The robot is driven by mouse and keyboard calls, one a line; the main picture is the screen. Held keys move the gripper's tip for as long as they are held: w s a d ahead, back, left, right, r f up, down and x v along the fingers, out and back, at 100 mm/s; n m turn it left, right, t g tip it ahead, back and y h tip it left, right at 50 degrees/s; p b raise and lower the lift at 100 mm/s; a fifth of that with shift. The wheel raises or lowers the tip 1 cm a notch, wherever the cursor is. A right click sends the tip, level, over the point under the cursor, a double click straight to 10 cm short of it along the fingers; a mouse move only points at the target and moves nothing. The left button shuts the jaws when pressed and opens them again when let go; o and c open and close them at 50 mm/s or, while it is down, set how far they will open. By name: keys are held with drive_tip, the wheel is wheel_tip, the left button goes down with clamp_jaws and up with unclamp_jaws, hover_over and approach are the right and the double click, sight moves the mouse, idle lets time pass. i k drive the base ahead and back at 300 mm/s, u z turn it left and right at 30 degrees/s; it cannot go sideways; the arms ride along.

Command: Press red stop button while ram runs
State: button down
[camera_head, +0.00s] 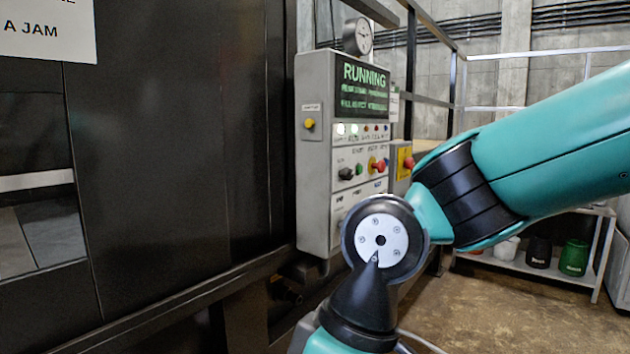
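A grey control panel (314,185) stands left of centre on the dark machine. Its screen (362,88) reads "RUNNING" in green, with smaller lines too blurred to read. A red button (381,165) is on the lower right of the panel, beside a small green button (359,169) and a black knob (345,173). A second red button (409,162) sits on a yellow box just right of the panel. My teal arm crosses from the right, in front of the panel's lower right corner. My gripper is not in view, and the ram cannot be made out.
A yellow button (309,123) is on the panel's left side and a gauge (358,36) above it. Metal railings run behind. A low shelf (540,266) with dark, green and white containers (574,258) stands at the right. Bare floor (500,310) shows at the lower right.

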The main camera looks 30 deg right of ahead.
sight(381, 167)
drive_tip(key=z, duration=0.6)
drive_tip(key=k, duration=0.65)
drive_tip(key=z, duration=0.6)
drive_tip(key=i, duration=0.95)
drive_tip(key=u, duration=0.9)
drive_tip(key=i, duration=0.3)
drive_tip(key=u, duration=0.3)
